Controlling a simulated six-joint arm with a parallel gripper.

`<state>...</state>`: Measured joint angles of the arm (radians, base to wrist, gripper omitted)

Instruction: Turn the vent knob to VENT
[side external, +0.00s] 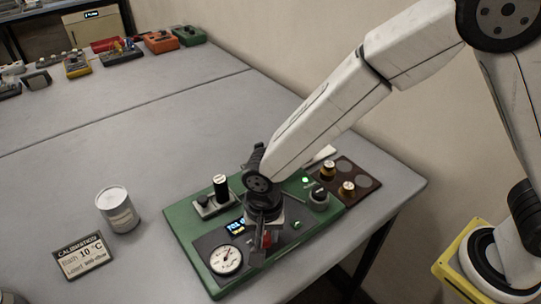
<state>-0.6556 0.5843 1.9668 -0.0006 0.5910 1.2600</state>
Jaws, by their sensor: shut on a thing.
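The green instrument panel (188,246) lies on the grey table. My gripper (261,248) points down over the front middle of the panel. It is shut on a small red knob (267,240), which I take to be the vent knob; the fingers hide most of it. I cannot read its markings or tell which way it points. A round white dial gauge (226,260) sits left of the gripper, and a small blue-lit display (236,228) is just behind the gauge.
A black-topped cylinder (220,187) stands on the panel's left block. A grey knob (319,197) and green lights are on the right. A brown tray (364,198) holds brass-coloured weights.

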